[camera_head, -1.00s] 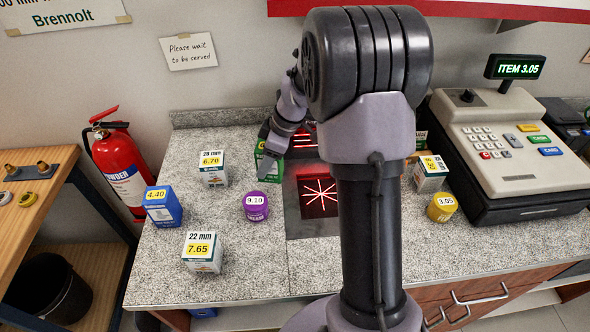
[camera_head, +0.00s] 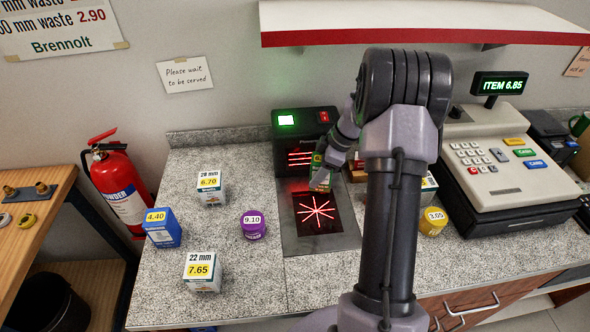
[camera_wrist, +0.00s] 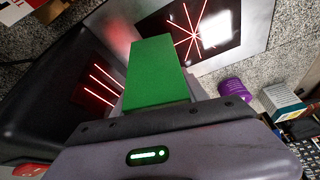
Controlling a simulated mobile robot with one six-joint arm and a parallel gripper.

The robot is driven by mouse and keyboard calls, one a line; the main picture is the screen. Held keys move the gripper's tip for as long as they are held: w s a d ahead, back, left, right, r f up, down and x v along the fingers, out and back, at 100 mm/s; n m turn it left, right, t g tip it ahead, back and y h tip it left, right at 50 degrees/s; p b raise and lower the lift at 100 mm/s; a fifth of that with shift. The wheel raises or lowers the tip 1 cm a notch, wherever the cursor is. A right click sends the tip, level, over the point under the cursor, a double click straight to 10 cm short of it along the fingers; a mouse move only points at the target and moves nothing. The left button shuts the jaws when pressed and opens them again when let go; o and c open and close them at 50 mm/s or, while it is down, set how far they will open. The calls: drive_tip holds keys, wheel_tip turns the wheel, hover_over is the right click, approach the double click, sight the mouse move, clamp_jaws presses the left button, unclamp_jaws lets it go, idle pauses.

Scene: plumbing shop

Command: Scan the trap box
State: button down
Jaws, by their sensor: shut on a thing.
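My gripper (camera_head: 322,180) is shut on a green box (camera_head: 318,172), which it holds over the scanner, in front of the upright part. The box's plain green face (camera_wrist: 158,72) fills the middle of the wrist view. No name can be read on it, and the finger grip is partly hidden. The scanner's upright housing (camera_head: 290,142) has a lit green screen, and its flat plate (camera_head: 318,213) shows a red star of beams. Red lines also glow on the upright window (camera_wrist: 98,84) in the wrist view. The till display (camera_head: 500,84) reads ITEM 6.85.
Left of the scanner stand a purple tub (camera_head: 253,225), a blue box (camera_head: 162,229) and white boxes marked 6.70 (camera_head: 210,190) and 7.65 (camera_head: 202,273). A yellow tub (camera_head: 433,222) and the till (camera_head: 500,165) are at the right.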

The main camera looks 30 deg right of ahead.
drive_tip(key=s+d, duration=0.1)
drive_tip(key=d, duration=0.1)
drive_tip(key=s+d, duration=0.1)
drive_tip(key=d, duration=0.2)
drive_tip(key=s+d+p, duration=0.1)
drive_tip(key=s+d, duration=0.1)
drive_tip(key=d, duration=0.1)
drive_tip(key=shift+s+d+r, duration=0.1)
drive_tip(key=shift+d, duration=0.15)
drive_tip(key=shift+r, duration=0.1)
